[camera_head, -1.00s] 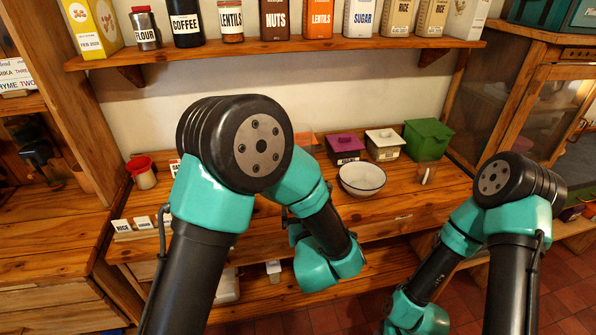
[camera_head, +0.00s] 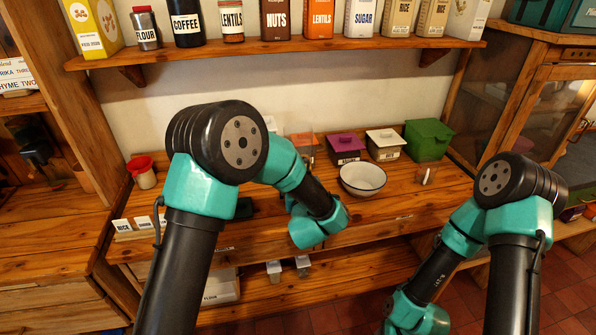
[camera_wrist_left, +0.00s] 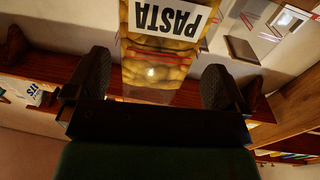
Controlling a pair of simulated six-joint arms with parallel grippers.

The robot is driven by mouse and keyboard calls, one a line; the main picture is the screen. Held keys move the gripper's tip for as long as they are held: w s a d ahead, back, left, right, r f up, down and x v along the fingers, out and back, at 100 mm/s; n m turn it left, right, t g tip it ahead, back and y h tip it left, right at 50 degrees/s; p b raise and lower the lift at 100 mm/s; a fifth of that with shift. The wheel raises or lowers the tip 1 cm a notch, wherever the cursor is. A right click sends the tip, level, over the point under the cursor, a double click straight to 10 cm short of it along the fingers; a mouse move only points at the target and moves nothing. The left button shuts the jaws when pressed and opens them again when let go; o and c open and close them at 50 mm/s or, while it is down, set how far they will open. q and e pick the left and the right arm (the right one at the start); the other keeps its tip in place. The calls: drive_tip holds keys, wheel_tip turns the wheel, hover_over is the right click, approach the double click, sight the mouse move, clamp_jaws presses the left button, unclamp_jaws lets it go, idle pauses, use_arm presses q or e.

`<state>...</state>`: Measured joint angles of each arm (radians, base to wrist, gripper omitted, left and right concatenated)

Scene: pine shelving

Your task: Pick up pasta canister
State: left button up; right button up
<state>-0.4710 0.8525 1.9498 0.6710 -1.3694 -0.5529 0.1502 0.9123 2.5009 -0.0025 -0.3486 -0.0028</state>
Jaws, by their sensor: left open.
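The pasta canister (camera_wrist_left: 163,62) shows in the left wrist view as a clear container of yellow pasta. Its white PASTA label appears upside down at the top of the picture. My left gripper (camera_wrist_left: 157,78) is open, with one dark finger on each side of the canister's lower pictured part. Whether the fingers touch it is not clear. In the head view my left arm covers that spot, and I cannot pick out the canister or fingertips for certain. My right gripper is out of view; only its arm shows at the right.
On the counter, a white bowl (camera_head: 362,179), a purple box (camera_head: 345,149), a cream box (camera_head: 384,145) and a green box (camera_head: 428,139) stand right of my left arm. A red-topped jar (camera_head: 142,172) stands at left. Labelled containers line the upper shelf (camera_head: 280,46).

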use_arm(q)
drive_tip(key=shift+w, duration=0.1)
drive_tip(key=w, duration=0.5)
drive_tip(key=shift+a, duration=0.4)
drive_tip(key=shift+c, duration=0.5)
drive_tip(key=shift+r, duration=0.15)
drive_tip(key=c, duration=1)
